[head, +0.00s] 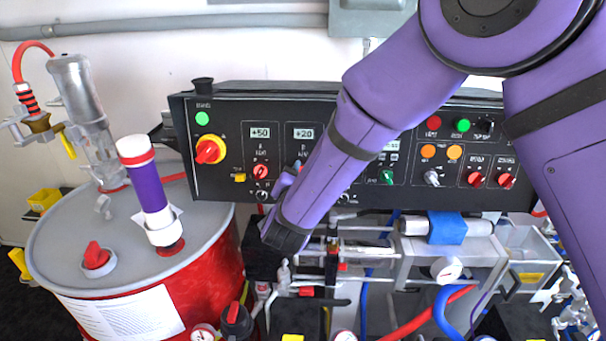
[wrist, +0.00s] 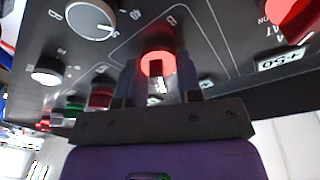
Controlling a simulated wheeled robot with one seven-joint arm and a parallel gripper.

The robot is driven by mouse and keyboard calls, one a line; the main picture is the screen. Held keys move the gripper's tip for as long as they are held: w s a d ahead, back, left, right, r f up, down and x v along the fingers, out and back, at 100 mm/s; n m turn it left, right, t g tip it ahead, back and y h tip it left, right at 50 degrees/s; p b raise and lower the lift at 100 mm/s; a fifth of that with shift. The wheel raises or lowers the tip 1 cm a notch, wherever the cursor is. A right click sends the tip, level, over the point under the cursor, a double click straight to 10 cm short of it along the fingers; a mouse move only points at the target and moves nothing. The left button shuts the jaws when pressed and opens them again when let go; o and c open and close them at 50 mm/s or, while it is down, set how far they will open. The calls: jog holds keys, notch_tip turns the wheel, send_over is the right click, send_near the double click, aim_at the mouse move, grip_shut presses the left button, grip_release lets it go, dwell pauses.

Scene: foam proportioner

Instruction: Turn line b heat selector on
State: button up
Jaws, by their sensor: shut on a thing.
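The line B heat selector is a red round knob (wrist: 157,62) with a dark centre slot, inside an outlined panel field marked B in the wrist view. My gripper (wrist: 158,88) has one finger on each side of this knob and is shut on it. The wrist view shows the panel roughly upside down. In the head view my gripper (head: 298,170) is at the black control panel (head: 225,127), below the +20 display (head: 303,133), and largely covers the knob. The knob's exact pointer setting cannot be read.
The red line A selector (head: 260,171) under the +50 display (head: 260,132) is close on the left. Other knobs include a green one (head: 387,177) and a silver one (head: 432,178). A red drum (head: 215,270) stands left; pipes and hoses lie below the panel.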

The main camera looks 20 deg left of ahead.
jog(key=shift+m, duration=0.4)
jog(key=o, duration=0.5)
jog(key=shift+o, duration=0.2)
jog(key=s+d, duration=0.1)
jog(key=s, duration=0.9)
jog(key=shift+s+d, duration=0.2)
jog(key=shift+s, duration=0.2)
